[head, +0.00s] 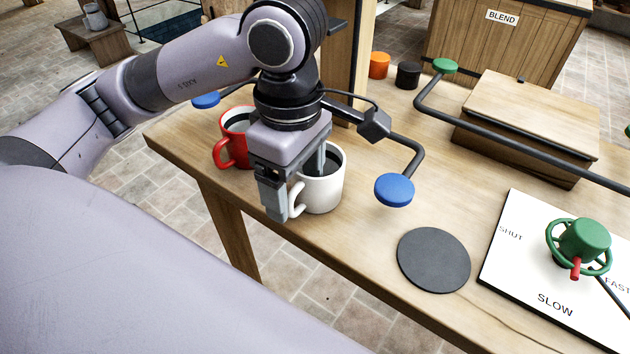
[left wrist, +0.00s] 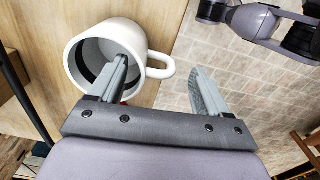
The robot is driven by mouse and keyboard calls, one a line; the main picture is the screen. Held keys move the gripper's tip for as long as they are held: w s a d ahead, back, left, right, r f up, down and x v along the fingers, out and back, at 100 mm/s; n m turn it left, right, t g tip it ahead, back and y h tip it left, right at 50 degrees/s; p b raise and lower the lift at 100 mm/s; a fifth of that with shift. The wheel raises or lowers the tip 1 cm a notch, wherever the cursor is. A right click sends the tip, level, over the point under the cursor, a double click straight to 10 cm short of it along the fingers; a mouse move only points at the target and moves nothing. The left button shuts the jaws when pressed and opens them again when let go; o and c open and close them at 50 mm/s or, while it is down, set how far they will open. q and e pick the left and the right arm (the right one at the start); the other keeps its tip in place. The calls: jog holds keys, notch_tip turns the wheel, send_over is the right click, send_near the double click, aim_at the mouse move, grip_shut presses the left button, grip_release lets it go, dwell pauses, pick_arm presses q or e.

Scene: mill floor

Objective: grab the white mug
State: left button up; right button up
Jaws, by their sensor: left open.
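The white mug (head: 325,194) stands upright on the wooden table near its left front edge, with dark contents. Its handle points to the front left in the head view. My left gripper (head: 298,190) is open and comes down over the mug's near-left side. In the left wrist view, one finger of the left gripper (left wrist: 157,74) reaches over the rim into the opening of the white mug (left wrist: 124,33). The other finger is outside, beyond the handle. The jaws straddle the wall and handle; whether they touch is unclear.
A red mug (head: 234,150) stands just behind the white one, partly hidden by my arm. A dark bent bar with a blue knob (head: 394,190) is close on the right. A black round mat (head: 433,260) and a white panel with a green valve (head: 584,240) lie further right.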

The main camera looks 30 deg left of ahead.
pick_arm(q)
notch_tip(320, 180, down, 4)
jog(key=shift+w+r, duration=0.1)
jog(key=shift+r, duration=0.1)
jog(key=c, duration=1.4)
